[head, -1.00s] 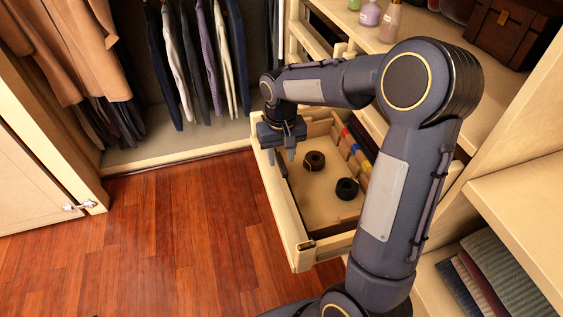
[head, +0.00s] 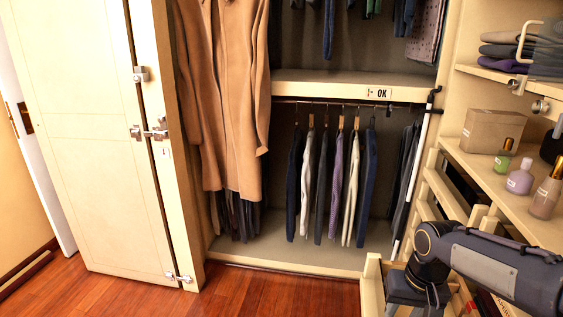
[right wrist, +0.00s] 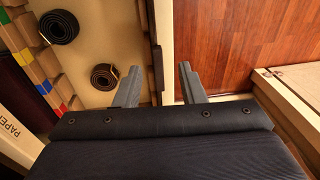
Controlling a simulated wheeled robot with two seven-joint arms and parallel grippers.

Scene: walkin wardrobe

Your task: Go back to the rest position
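My right arm comes in from the right in the head view. My right gripper (right wrist: 157,82) is open, with its two fingers apart and nothing held. The front wall of the open drawer (right wrist: 155,40) shows between and beyond the fingers; I cannot tell the height gap. A corner of that drawer (head: 372,287) shows at the bottom of the head view, beside the gripper body. Its fingertips are cut off there. A dark rolled belt (right wrist: 59,27) and a brown rolled belt (right wrist: 104,77) lie inside the drawer. My left gripper is not in view.
A shelf at the right holds a box (head: 492,131) and bottles (head: 519,178). Coats (head: 226,95) and trousers (head: 335,190) hang behind. A cream door (head: 95,140) stands at left. The red wood floor (head: 245,288) shows clear at the front.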

